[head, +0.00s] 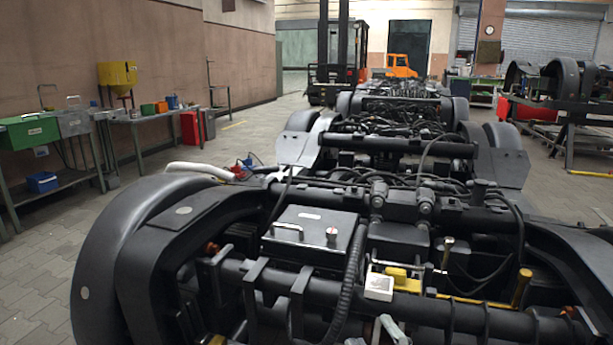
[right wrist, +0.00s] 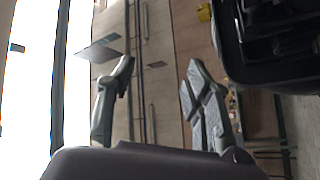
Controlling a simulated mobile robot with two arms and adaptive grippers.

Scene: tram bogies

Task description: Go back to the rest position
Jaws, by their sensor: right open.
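My right gripper (head: 376,336) shows only in part at the bottom edge of the head view, as light grey finger pieces in front of the near bogie (head: 170,235). In the right wrist view its two grey fingers (right wrist: 161,64) stand wide apart, with nothing between them. Behind the fingers are a brownish wall surface and a bright strip at the left. A dark part, perhaps of a bogie, fills the upper right of that view. My left gripper is not in view.
On the near bogie sit a grey box with a handle (head: 310,232), a small white box (head: 379,287) and a yellow-handled lever (head: 522,287). More bogies stand behind. A workbench with a green toolbox (head: 29,131) lines the left wall. Floor is clear at left. A forklift (head: 335,75) stands far back.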

